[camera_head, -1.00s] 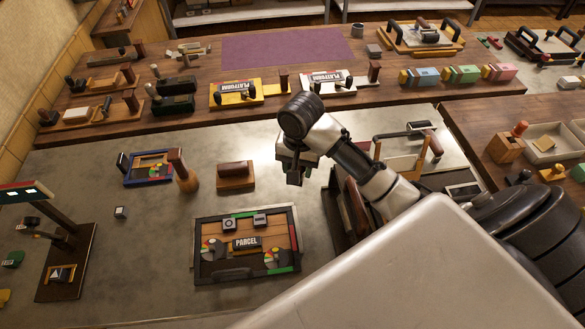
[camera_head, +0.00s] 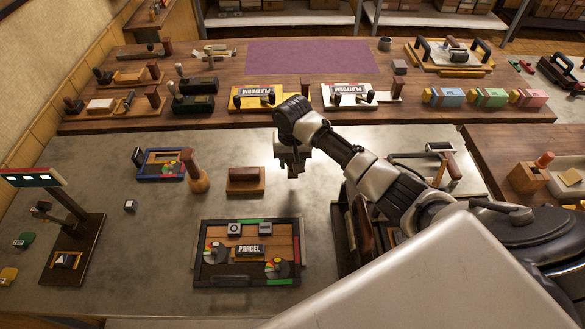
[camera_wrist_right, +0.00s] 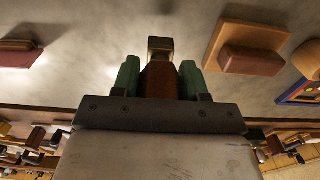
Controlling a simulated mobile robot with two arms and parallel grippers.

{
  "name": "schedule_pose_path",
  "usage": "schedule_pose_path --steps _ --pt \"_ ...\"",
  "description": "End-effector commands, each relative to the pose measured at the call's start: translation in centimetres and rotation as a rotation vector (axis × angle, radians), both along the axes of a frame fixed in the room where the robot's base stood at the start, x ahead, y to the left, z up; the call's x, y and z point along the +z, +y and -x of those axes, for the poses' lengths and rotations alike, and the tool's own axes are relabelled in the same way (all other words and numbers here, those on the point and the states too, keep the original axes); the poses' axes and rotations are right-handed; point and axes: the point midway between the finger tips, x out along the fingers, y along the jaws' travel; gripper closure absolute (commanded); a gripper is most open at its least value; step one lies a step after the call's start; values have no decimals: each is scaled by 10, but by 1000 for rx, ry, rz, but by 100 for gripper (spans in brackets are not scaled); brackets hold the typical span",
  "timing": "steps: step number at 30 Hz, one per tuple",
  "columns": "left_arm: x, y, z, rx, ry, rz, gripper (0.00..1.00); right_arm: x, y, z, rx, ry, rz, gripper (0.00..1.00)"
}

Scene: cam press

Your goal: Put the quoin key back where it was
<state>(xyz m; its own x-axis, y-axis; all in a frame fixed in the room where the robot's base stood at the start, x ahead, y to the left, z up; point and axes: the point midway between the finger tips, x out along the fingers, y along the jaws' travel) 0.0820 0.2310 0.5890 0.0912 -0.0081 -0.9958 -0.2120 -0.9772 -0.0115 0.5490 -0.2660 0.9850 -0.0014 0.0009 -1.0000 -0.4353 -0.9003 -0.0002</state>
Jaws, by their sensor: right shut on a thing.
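My right gripper (camera_head: 292,170) hangs above the grey metal bench, to the right of a brown wooden block with a dark handle (camera_head: 245,180). In the right wrist view its green fingers (camera_wrist_right: 160,78) are shut on a brown piece with a squared brass end (camera_wrist_right: 160,46), which I take to be the quoin key. The brass end points away from the wrist, over bare bench. In the head view the key is mostly hidden by the gripper. My left gripper is not in view.
A mallet (camera_head: 194,172) and a small blue-framed form (camera_head: 163,163) are at the left. A dark rack (camera_head: 347,225) stands partly behind my right arm. Bare bench lies around the gripper.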

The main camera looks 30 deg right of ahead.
Motion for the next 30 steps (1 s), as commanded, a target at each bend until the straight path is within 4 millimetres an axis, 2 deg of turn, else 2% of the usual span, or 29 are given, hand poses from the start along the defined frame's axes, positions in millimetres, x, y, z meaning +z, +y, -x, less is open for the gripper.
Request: schedule_pose_path --steps 9,21,22,27,30 --pt "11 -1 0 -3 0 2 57 -37 0 -1 -1 1 0 85" --pt "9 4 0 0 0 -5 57 -44 0 0 -1 0 0 85" --pt "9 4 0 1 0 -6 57 -44 0 0 -1 1 0 55" --pt "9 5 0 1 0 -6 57 -44 0 0 -1 0 0 31" --pt "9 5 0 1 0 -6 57 -44 0 0 -1 0 0 31"
